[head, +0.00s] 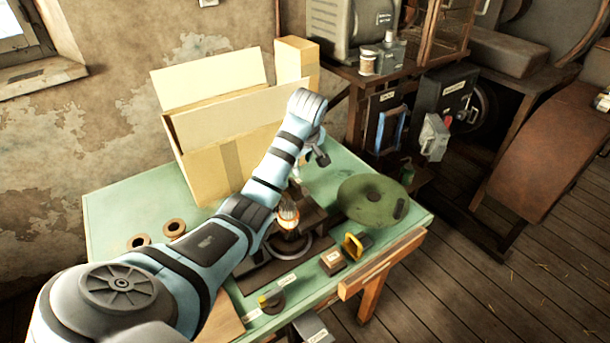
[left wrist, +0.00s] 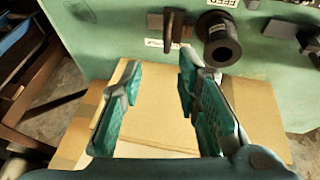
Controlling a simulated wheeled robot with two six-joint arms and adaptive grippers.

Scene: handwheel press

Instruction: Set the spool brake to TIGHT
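My left gripper (left wrist: 160,62) is open in the left wrist view, its two teal-padded fingers apart with nothing between them. Beyond the fingertips, a dark lever (left wrist: 173,30) stands on a green surface beside a small white label. A black cylinder (left wrist: 218,40) is just right of the lever. In the head view my left arm reaches across the green table and mostly hides its gripper (head: 318,152). A dark knob with a yellow mark (head: 272,300) sits near the table's front edge. The labels are too small to tell which part is the spool brake. My right gripper is not seen.
An open cardboard box (head: 212,165) stands at the back of the green table (head: 115,205). A green disc (head: 365,200) and a yellow piece (head: 353,246) are on the right. Two tan rings (head: 174,228) lie at the left. Shelves with equipment stand behind.

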